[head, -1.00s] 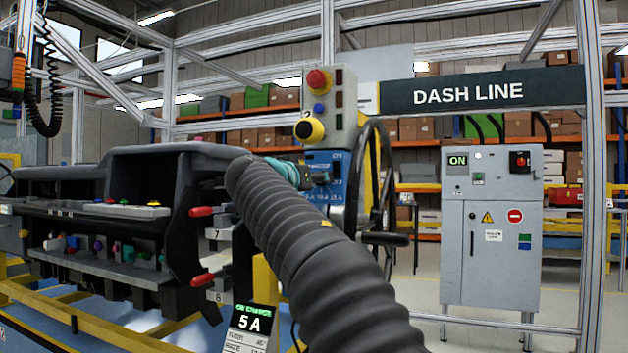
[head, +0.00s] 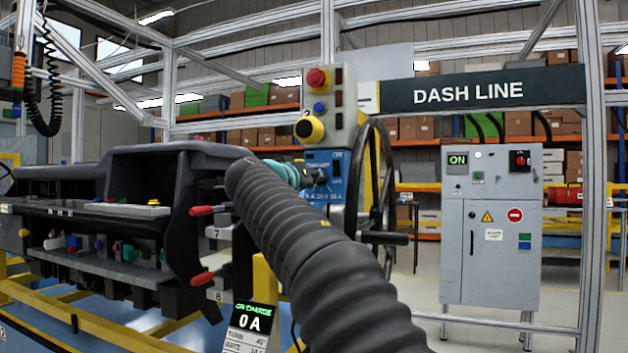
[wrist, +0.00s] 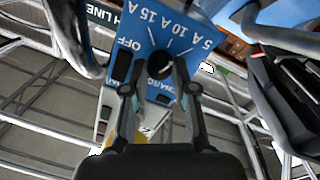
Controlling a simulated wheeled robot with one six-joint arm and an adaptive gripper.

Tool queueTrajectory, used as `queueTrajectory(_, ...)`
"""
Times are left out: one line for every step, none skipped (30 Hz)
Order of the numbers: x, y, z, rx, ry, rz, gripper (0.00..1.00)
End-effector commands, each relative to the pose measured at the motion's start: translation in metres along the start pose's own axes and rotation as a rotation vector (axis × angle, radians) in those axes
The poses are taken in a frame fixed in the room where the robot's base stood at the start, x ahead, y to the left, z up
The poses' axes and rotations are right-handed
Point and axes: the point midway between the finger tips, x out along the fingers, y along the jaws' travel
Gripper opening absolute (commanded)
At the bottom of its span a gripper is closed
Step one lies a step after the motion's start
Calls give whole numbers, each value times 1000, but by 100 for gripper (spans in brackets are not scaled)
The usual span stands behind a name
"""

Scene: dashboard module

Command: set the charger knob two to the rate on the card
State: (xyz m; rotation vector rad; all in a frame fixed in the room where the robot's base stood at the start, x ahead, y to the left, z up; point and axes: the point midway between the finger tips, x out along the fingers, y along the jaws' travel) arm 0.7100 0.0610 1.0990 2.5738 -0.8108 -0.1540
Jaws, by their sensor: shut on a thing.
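The blue charger panel (head: 338,181) stands below the emergency-stop box, partly hidden by my arm. In the wrist view the blue panel (wrist: 185,22) carries white marks, OFF and amp figures including 5 A, 10 A and 15 A. My gripper (wrist: 160,64) is shut on a dark knob (wrist: 159,66) on this panel; its pointer is hard to make out. In the head view my gripper (head: 308,177) is at the panel's face. A black display (head: 252,318) reads "ON CHARGE 0 A". The white card (head: 245,341) under it has small, partly cut-off lettering.
A control box (head: 328,105) with a red button and a yellow-ringed black knob is above the panel. A black handwheel (head: 378,185) stands close at its right. The dashboard module (head: 110,215) with red handles is at the left. A grey cabinet (head: 488,235) stands farther right.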

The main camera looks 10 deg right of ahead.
Motion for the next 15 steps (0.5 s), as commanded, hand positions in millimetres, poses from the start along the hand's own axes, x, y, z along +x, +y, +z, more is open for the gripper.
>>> queueTrajectory(0, 0, 0, -42, 5, 0, 0)
queueTrajectory(0, 0, 0, -67, 7, 0, 0)
queueTrajectory(0, 0, 0, -101, 10, 0, 0)
queueTrajectory(0, 0, 0, -126, 13, 0, 0)
queueTrajectory(0, 0, 0, -151, 15, 0, 0)
queueTrajectory(0, 0, -1, -183, 18, 1, 0)
queueTrajectory(0, 0, -1, -206, 20, 2, 0)
queueTrajectory(0, 0, -1, -230, 22, 2, 0)
queueTrajectory(0, 0, 0, -260, 24, 3, 0)
queueTrajectory(0, 0, 0, -280, 26, 3, 0)
queueTrajectory(0, 0, 0, -301, 28, 4, 0)
queueTrajectory(0, 0, 0, -326, 30, 4, 0)
queueTrajectory(0, 0, 0, -343, 31, 4, 0)
queueTrajectory(0, 0, 0, -360, 33, 4, 0)
queueTrajectory(0, 0, 0, -380, 34, 4, 0)
